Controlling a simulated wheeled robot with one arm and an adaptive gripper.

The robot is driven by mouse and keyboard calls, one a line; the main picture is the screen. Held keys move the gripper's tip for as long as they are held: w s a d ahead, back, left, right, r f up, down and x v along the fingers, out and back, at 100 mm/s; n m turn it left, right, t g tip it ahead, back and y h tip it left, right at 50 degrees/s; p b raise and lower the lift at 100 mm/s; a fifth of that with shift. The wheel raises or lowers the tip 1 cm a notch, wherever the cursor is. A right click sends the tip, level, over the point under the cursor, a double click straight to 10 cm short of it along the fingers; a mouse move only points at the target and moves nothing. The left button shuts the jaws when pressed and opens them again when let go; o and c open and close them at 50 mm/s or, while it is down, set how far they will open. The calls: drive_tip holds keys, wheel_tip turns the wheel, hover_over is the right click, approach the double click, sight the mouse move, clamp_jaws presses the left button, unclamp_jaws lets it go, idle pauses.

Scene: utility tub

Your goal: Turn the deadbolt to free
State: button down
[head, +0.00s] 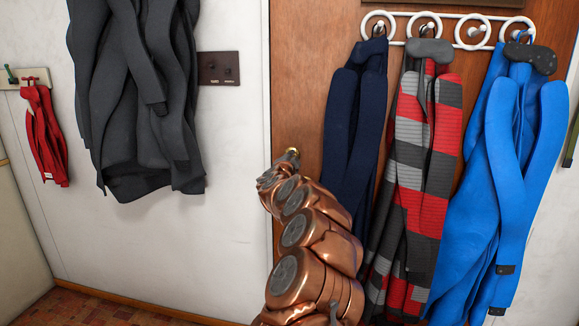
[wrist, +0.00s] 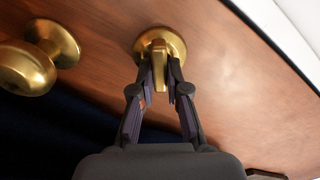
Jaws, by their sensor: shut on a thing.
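The deadbolt is a round brass plate with a flat thumb-turn (wrist: 160,72) on a brown wooden door (wrist: 110,60). The wrist view shows it at the top middle, with the thumb-turn lying along the line of the fingers. My gripper (wrist: 159,80) has its two dark fingers on either side of the thumb-turn and is shut on it. In the head view a small brass part of the deadbolt (head: 292,152) shows just past the end of my copper arm. My gripper is hidden behind the arm there.
A brass door knob (wrist: 40,62) is left of the deadbolt in the wrist view. Navy (head: 350,130), checked (head: 428,150) and blue (head: 500,180) garments hang from a white rack (head: 450,22) on the door, close to the right of my arm. A grey coat (head: 140,90) hangs at left.

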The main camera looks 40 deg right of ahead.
drive_tip(key=shift+m+b, duration=2.45)
drive_tip(key=shift+m, duration=0.85)
drive_tip(key=shift+r, duration=0.15)
drive_tip(key=c, duration=1.2)
unclamp_jaws()
drive_tip(key=shift+a, duration=0.15)
drive_tip(key=shift+o, duration=0.2)
drive_tip(key=shift+w, duration=0.1)
drive_tip(key=shift+a, duration=0.1)
drive_tip(key=shift+a+f, duration=0.1)
drive_tip(key=shift+f, duration=0.1)
